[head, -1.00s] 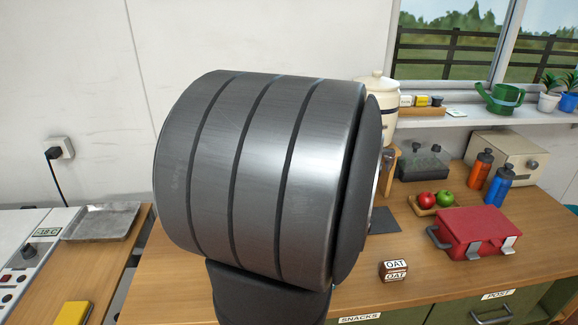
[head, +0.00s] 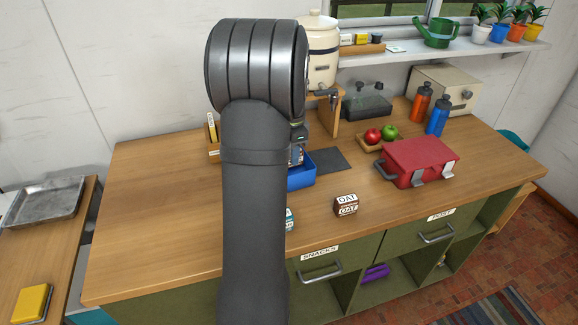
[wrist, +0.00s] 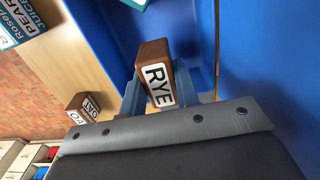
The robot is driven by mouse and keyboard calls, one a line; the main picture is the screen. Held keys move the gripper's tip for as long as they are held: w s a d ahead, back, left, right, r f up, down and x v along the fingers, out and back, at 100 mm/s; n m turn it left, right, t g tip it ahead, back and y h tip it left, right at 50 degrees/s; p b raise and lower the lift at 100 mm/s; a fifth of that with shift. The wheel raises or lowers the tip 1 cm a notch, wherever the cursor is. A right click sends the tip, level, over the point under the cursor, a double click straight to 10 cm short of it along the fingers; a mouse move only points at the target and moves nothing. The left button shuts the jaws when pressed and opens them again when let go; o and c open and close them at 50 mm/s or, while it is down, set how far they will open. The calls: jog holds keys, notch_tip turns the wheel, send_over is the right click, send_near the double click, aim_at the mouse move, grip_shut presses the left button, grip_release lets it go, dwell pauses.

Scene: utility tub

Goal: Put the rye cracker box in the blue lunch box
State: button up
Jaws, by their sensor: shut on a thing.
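The rye cracker box (wrist: 153,60), brown with a white RYE label, is between the fingers of my gripper (wrist: 168,98) in the wrist view, and the gripper is shut on it. Blue walls of the lunch box (wrist: 255,50) surround it on the right and behind. I cannot tell whether the rye box touches the lunch box floor. In the head view the blue lunch box (head: 301,178) shows beside my arm, which hides its left part. My gripper (head: 297,152) is mostly hidden there, at the lunch box.
An oat box (head: 346,205) stands right of the lunch box, and a pear juice box (wrist: 28,22) is close by. A red case (head: 418,160), a fruit tray (head: 371,146) and bottles (head: 438,116) stand further right. The left counter (head: 150,220) is clear.

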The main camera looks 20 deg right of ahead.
jog(key=shift+f, duration=2.05)
jog(key=shift+f, duration=0.1)
jog(key=o, duration=1)
jog(key=shift+c, duration=0.2)
notch_tip(320, 180, up, 12)
jog(key=shift+r, duration=0.15)
